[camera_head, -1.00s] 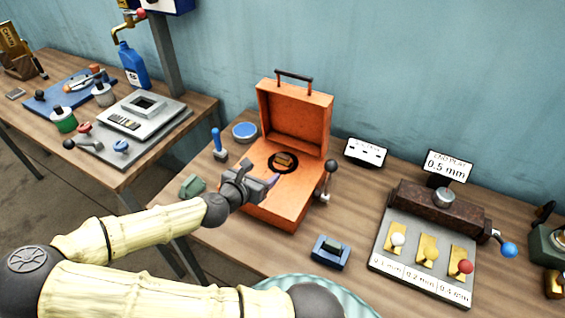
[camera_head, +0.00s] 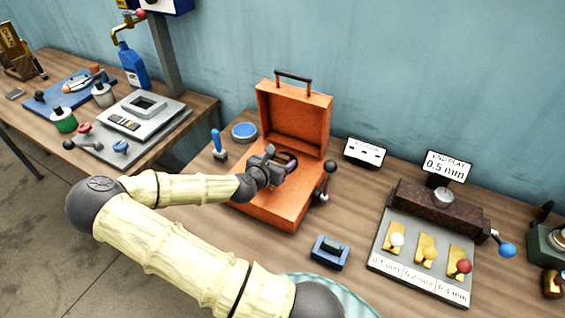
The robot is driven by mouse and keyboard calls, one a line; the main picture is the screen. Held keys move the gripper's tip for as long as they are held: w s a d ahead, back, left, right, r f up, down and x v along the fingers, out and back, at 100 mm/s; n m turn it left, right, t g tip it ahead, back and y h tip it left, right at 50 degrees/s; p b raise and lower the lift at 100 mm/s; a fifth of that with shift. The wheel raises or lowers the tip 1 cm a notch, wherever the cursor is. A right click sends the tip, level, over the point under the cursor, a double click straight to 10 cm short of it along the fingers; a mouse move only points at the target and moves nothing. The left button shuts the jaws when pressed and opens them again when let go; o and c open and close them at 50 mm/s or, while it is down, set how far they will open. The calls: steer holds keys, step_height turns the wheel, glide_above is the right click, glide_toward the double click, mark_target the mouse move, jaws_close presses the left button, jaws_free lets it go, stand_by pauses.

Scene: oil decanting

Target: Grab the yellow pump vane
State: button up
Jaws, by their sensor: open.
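The orange case (camera_head: 277,206) stands open on the wooden bench, its lid (camera_head: 297,118) raised at the back. My gripper (camera_head: 284,163) is open over the dark round opening in the case's top, near the lid. A small purple patch shows at its fingers; I cannot tell what it belongs to. A small yellow-brown piece that sat in the round opening is now hidden behind my gripper, so I cannot see whether the fingers are around it. No other piece is clearly a yellow pump vane.
A black-knobbed lever (camera_head: 328,178) rises right of the case. A blue-handled tool (camera_head: 217,146) and a blue round dish (camera_head: 244,132) are at its left. A blue block (camera_head: 330,252) and a gauge fixture (camera_head: 420,262) with gold plates stand to the right.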

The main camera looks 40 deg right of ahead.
mark_target(282, 156)
steer(key=shift+w+d, duration=0.15)
steer(key=shift+d, duration=0.25)
steer(key=p+x, duration=0.1)
steer(key=x, duration=0.3)
steer(key=shift+w+d, duration=0.1)
steer(key=shift+w, duration=0.1)
stand_by(0.3)
steer(key=c, duration=1.1)
